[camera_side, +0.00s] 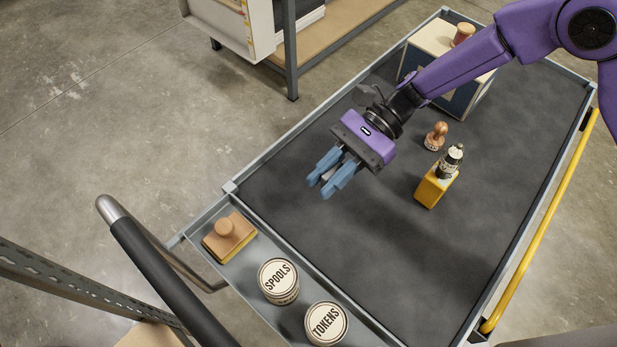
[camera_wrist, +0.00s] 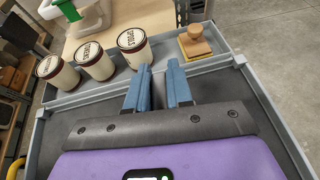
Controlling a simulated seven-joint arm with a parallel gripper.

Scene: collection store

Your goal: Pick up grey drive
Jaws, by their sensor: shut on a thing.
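My gripper (camera_side: 328,184) hangs above the dark mat of the cart, toward its left end, with its blue fingers pointing down and to the left. The fingers are shut on a small grey thing, the grey drive (camera_side: 329,174), which shows only partly between them. In the wrist view my gripper (camera_wrist: 158,82) points toward the tray with the tins, and a grey sliver of the drive (camera_wrist: 158,92) shows between the fingers. Most of the drive is hidden by the fingers. It appears held clear of the mat.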

